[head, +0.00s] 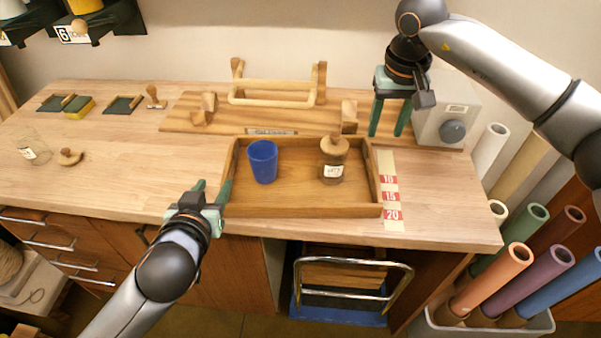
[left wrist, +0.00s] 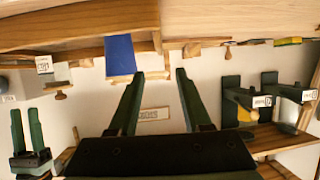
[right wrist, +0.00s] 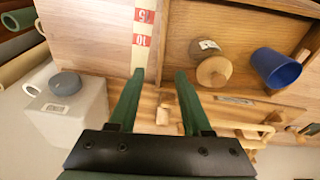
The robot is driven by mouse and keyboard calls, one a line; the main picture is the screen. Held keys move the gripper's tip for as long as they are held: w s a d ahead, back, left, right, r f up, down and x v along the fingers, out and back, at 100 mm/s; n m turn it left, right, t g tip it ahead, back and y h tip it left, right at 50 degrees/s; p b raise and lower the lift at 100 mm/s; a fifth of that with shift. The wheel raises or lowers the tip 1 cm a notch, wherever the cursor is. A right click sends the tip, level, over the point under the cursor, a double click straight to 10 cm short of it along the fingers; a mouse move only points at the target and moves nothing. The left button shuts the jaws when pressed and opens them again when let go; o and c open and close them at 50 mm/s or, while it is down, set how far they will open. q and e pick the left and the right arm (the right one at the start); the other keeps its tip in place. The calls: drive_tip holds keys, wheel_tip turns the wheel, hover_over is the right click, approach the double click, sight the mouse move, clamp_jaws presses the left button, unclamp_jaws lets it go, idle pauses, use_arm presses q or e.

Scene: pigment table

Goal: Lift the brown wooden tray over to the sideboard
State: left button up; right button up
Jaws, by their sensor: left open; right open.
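The brown wooden tray (head: 300,211) lies on the wooden table near its front edge. A blue cup (head: 263,163) stands in its left part, and a jar with a wooden stopper and a label (head: 333,165) stands in its right part. My left gripper (head: 212,188) is open beside the tray's left front corner. The tray's underside or wall shows at the top of the left wrist view (left wrist: 80,20). My right gripper (head: 388,132) is open, behind and to the right of the tray's far right corner. The tray also shows in the right wrist view (right wrist: 180,60), right of the open fingers.
A grey box with a dial (head: 440,120) stands close to my right gripper. A wooden board with a rack (head: 275,95) lies behind the tray. A red-marked strip (head: 391,196) runs along its right side. Paper rolls (head: 505,270) stand in a bin at right.

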sight(227, 162)
use_arm(q)
drive_tip(key=shift+w, duration=0.1)
use_arm(e)
drive_tip(key=shift+f, duration=0.15)
use_arm(q)
drive_tip(key=x, duration=1.2)
drive_tip(key=shift+w+f, duration=0.15)
drive_tip(key=shift+f, duration=0.05)
use_arm(e)
drive_tip(key=f, duration=0.4)
drive_tip(key=w+f, duration=0.1)
drive_tip(key=f, duration=0.3)
drive_tip(key=w+f, duration=0.1)
drive_tip(key=f, duration=0.3)
drive_tip(key=shift+a+f, duration=0.1)
use_arm(q)
clamp_jaws()
use_arm(e)
clamp_jaws()
use_arm(q)
drive_tip(key=shift+r, duration=0.1)
